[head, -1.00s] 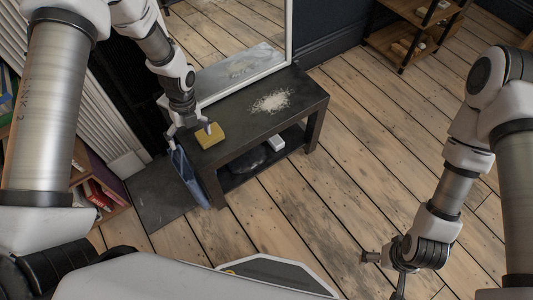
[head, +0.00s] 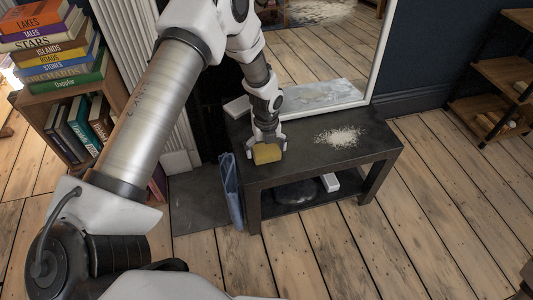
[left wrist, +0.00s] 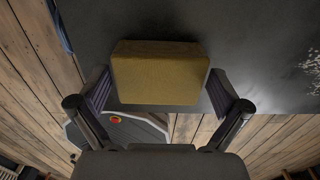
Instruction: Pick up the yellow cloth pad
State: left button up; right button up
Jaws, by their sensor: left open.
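The yellow cloth pad (head: 267,153) lies on the left end of the dark low table (head: 300,165). My left gripper (head: 266,142) is directly above and around it, with its fingers reaching down at the pad's sides. In the left wrist view the pad (left wrist: 160,72) sits between the two spread fingers of the left gripper (left wrist: 167,95), with visible gaps at both sides. The gripper is open. My right gripper is not in the head view now.
A pile of white powder (head: 340,138) lies on the table, right of the pad. A large mirror (head: 325,98) stands at the table's back. A blue cloth (head: 231,190) hangs at the left end. A bookshelf (head: 65,85) stands left. The wooden floor in front is clear.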

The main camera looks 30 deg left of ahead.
pick_arm(q)
jog(key=shift+s, duration=0.1)
jog(key=c, duration=0.9)
jog(key=shift+r, duration=0.2)
